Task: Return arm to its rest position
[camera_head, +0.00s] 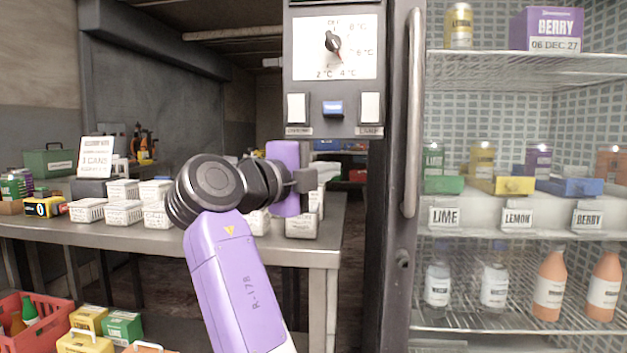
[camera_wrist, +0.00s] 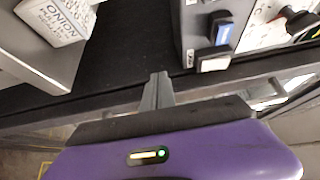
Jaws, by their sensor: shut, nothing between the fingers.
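My gripper (camera_head: 305,181) is at the end of my purple arm, in front of the steel table and left of the dark control post in the head view. In the wrist view its grey fingers (camera_wrist: 157,92) are together with nothing between them. The arm is bent, with its dark elbow joint raised and the purple wrist section upright beside the gripper. The fingers are apart from the post and the table goods as far as I can see.
The control panel (camera_head: 334,65) has a dial and switches. Right of it are a vertical door handle (camera_head: 412,115) and the glass-fronted cabinet with wire shelves (camera_head: 520,232). A red crate (camera_head: 40,318) is at lower left.

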